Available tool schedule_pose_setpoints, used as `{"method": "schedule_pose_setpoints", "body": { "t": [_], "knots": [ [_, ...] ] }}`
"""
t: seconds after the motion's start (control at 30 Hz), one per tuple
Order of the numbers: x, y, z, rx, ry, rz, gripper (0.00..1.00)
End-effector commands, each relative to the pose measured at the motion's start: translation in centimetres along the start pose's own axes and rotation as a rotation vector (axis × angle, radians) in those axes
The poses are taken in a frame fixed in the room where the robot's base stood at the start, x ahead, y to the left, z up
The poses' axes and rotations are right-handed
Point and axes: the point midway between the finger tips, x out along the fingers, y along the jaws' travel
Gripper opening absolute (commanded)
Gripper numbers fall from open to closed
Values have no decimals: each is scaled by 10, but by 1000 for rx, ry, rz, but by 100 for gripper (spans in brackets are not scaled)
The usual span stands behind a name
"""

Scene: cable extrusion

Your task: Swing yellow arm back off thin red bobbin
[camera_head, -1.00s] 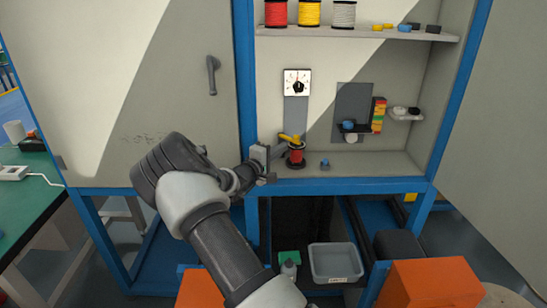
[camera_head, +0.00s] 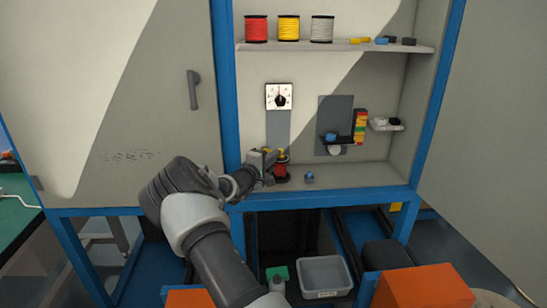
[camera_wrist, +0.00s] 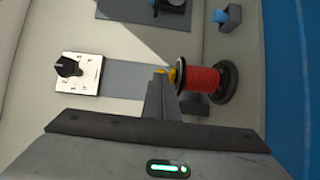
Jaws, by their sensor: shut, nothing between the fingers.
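The thin red bobbin (camera_head: 281,172) stands on the cabinet's lower ledge. In the wrist view the red bobbin (camera_wrist: 203,79) lies sideways in the picture, beside a dark round flange. The yellow arm (camera_head: 282,156) shows as a small piece at the bobbin's top, partly hidden by my gripper. In the wrist view the yellow arm (camera_wrist: 173,75) is at the bobbin's end, by my fingertips. My gripper (camera_head: 268,157) is shut and empty, just left of the bobbin's top. Its fingers (camera_wrist: 161,74) are close to the yellow arm; I cannot tell whether they touch.
A dial (camera_head: 278,96) sits above a grey strip (camera_head: 278,127) behind the bobbin. A blue-topped small part (camera_head: 309,177) stands right of it. Large spools (camera_head: 289,28) stand on the upper shelf. The cabinet's blue post (camera_head: 225,90) is close left of my gripper.

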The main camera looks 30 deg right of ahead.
Motion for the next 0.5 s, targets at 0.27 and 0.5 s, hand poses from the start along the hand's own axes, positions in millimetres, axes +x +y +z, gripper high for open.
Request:
{"method": "schedule_pose_setpoints", "body": {
  "t": [0.27,0.5],
  "knots": [
    [9,-2,8,-8,101,-2,0],
    [25,-1,16,-5,108,0,0]
  ]
}}
